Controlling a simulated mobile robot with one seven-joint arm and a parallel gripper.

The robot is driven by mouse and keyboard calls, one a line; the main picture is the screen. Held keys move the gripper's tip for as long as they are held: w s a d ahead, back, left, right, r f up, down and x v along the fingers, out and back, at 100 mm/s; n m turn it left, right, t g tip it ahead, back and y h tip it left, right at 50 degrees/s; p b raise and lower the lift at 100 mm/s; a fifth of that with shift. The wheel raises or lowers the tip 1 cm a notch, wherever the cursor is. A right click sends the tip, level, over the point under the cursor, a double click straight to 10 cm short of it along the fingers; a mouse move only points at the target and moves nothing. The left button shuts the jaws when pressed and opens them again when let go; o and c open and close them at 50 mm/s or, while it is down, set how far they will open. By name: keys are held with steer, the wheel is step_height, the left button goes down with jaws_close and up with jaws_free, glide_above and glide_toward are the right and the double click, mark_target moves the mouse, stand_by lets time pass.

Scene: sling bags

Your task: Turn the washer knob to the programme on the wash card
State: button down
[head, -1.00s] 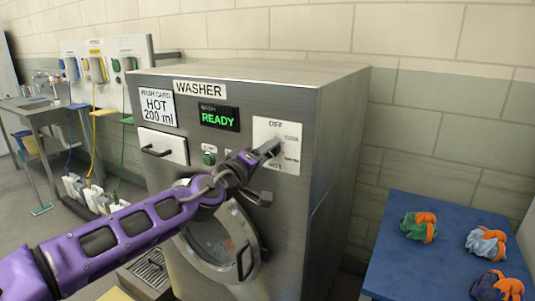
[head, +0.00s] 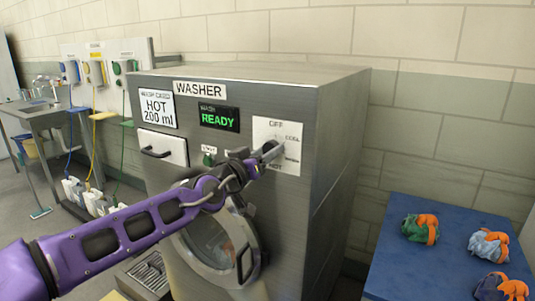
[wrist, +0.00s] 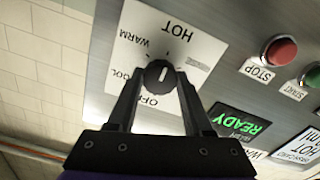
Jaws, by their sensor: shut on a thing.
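The washer knob (wrist: 159,74) is a dark round dial with a white line, on a white panel (head: 290,160) at the washer's upper right. OFF, COOL, WARM and HOT are printed around it. In the wrist view the white line runs roughly upright, between the OFF and HOT sides; I cannot tell which end is the pointer. My gripper (wrist: 158,84) is shut on the knob, one finger on each side. In the head view my gripper (head: 266,155) partly hides the knob. The wash card (head: 157,107), at the washer's upper left, reads HOT 200 ml.
The washer (head: 337,170) display (head: 219,117) reads READY. A red stop button (wrist: 280,50) and green start button (wrist: 314,75) lie beside the dial panel. The round door (head: 218,245) is below my arm. A blue table (head: 400,270) with several bags stands at right.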

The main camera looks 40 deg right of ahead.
steer(key=shift+m, duration=0.3)
steer(key=shift+c, duration=1.5)
jaws_free()
steer(key=p+v, duration=0.1)
steer(key=v, duration=1.6)
steer(key=shift+a, duration=0.2)
